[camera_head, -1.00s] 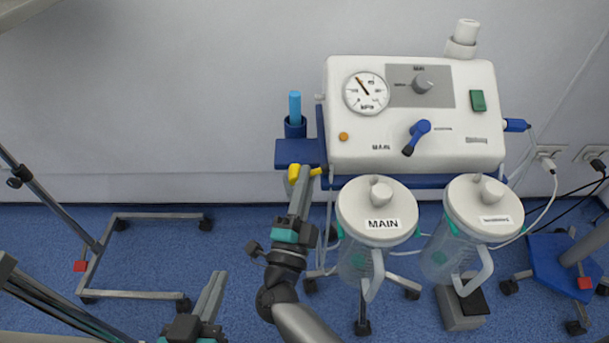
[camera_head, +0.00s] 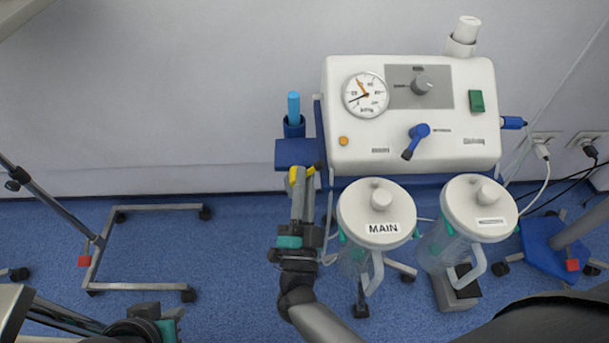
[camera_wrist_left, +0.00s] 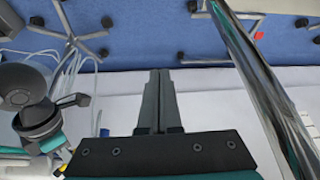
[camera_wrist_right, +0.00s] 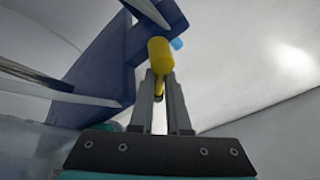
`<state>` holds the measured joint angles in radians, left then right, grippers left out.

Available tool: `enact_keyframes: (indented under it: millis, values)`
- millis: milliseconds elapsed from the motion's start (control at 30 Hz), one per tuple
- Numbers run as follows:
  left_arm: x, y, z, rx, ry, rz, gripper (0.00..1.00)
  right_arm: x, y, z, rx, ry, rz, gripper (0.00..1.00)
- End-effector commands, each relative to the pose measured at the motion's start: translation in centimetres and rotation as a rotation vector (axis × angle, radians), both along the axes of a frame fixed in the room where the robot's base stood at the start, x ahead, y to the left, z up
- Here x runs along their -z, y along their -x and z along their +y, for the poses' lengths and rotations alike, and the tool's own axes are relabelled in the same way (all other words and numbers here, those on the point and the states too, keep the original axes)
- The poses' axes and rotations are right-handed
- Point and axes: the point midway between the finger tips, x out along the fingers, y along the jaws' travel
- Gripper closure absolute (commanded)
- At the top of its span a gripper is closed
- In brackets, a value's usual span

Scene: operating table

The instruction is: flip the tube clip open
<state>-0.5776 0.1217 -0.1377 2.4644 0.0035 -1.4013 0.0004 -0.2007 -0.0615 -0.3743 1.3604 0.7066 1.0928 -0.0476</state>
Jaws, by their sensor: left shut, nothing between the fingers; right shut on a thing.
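The yellow tube clip (camera_head: 296,174) is at the left side of the suction unit, just below the blue bracket. My right gripper (camera_head: 303,175) reaches up to it and is shut on it. In the right wrist view the yellow clip (camera_wrist_right: 160,56) has a thick rounded end beyond the fingertips (camera_wrist_right: 160,80), and a thin yellow part lies between the fingers. I cannot tell whether the clip is flipped open. My left gripper is shut and empty in the left wrist view (camera_wrist_left: 160,75), away from the clip. In the head view only part of the left wrist shows at the bottom left.
The white suction unit (camera_head: 420,150) has a gauge and a blue lever. Two lidded canisters (camera_head: 376,214) (camera_head: 480,208) hang below, right of my right gripper. A blue holder (camera_head: 294,128) stands above the clip. A wheeled stand (camera_head: 140,287) is at left; floor between is clear.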

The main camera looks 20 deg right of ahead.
Motion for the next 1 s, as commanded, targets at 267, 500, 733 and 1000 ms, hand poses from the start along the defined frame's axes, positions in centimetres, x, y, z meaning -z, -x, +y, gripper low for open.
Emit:
enact_keyframes:
  millis: [267, 500, 733, 1000]
  values:
    - [1.7, 0.5, 0.6, -0.012, -0.022, 0.081, 1.00, -0.6, -0.1, 0.1, 0.002, 0.143, 0.037, 1.00]
    - [5.2, 0.6, 0.6, -0.010, -0.029, 0.133, 1.00, -0.9, -0.2, 0.4, 0.001, 0.337, 0.095, 1.00]
    - [8.5, 1.4, 0.7, -0.008, -0.036, 0.178, 1.00, -1.1, -0.3, 0.8, 0.001, 0.519, 0.146, 1.00]
    - [11.1, 2.6, 0.9, -0.006, -0.041, 0.215, 1.00, -1.1, -0.4, 1.1, 0.003, 0.664, 0.186, 1.00]
